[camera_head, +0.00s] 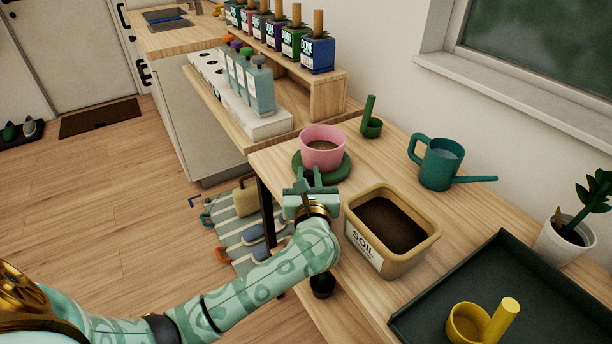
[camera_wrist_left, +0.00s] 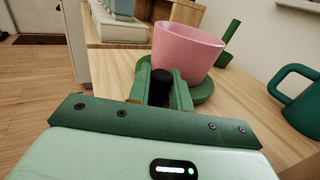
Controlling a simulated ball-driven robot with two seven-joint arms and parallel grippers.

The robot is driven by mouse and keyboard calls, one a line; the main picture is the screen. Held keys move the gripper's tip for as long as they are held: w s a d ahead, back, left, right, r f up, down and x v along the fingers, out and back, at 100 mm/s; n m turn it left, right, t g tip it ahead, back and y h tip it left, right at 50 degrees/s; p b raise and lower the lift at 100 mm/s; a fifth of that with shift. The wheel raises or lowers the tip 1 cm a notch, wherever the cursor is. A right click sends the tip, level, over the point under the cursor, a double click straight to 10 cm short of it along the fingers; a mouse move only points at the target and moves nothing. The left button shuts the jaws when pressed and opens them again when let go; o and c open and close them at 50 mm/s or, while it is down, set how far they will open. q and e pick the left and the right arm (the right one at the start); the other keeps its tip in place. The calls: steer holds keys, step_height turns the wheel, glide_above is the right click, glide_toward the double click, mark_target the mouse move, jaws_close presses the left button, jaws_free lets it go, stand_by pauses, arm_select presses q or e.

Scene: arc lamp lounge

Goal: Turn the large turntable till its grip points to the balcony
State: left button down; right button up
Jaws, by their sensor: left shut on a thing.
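The large turntable (camera_head: 341,172) is a round dark green disc on the wooden bench, with a pink pot (camera_head: 322,152) of soil standing on it. In the left wrist view, the turntable (camera_wrist_left: 203,92) shows behind my fingers, under the pink pot (camera_wrist_left: 186,50). Its black grip (camera_wrist_left: 160,92) sits between the two green fingers, on the near side of the disc. My left gripper (camera_head: 310,180) is shut on this grip; in the head view the fingers mostly hide it. My right gripper is not in view. I cannot tell where the balcony is.
A soil tub (camera_head: 394,252) stands close to the right of my left wrist. A teal watering can (camera_head: 441,166), a green scoop (camera_head: 371,122) and a dark tray (camera_head: 440,291) with a yellow scoop (camera_head: 478,327) are on the bench. Bottles (camera_head: 261,88) stand behind the pot.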

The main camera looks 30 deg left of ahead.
arm_select(q)
steer(key=shift+d+r, duration=0.1)
steer(key=shift+d, duration=0.05)
steer(key=c, duration=1.5)
jaws_free()
steer(key=shift+c, duration=0.2)
steer(key=shift+o, duration=1.2)
steer(key=shift+w+d, duration=0.1)
steer(key=shift+w, duration=0.15)
steer(key=shift+s, duration=0.1)
